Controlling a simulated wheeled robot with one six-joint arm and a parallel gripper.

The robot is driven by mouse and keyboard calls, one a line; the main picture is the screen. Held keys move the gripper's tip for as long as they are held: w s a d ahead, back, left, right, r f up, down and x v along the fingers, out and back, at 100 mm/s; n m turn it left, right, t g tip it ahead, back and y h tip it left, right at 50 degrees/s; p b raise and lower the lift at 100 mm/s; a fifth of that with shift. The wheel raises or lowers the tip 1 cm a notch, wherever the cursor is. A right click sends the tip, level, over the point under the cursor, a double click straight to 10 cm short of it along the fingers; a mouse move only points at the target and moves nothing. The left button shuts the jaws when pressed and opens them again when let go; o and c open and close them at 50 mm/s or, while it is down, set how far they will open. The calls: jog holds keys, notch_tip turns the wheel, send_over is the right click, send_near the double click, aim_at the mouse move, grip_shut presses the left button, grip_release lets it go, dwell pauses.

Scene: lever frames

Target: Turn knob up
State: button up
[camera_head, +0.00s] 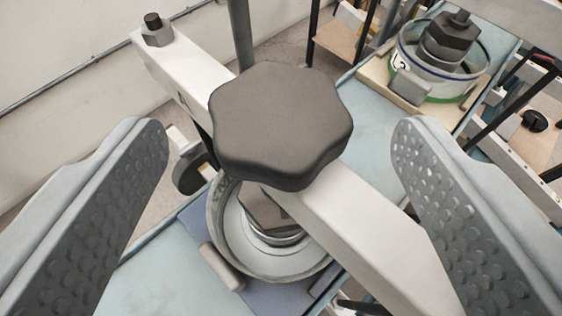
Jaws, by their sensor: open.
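A dark grey lobed knob (281,122) is near the middle of the view, on top of a pale metal bar (350,222). The bar runs from upper left to lower right. My gripper (280,150) is open, with one dimpled finger at the left of the knob and the other at the right. Clear gaps separate both fingers from the knob, and neither touches it. The knob hides part of the bar and of the fitting beneath.
A round metal housing (226,232) with a hex fitting (268,212) lies below the bar. A bolt (157,30) stands at the bar's upper left end. A similar round fitting (440,55) is at upper right. A pale wall (60,90) is at left.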

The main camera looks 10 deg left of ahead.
jog(key=v, duration=1.4)
jog(key=shift+s, duration=0.2)
jog(key=shift+d, duration=0.1)
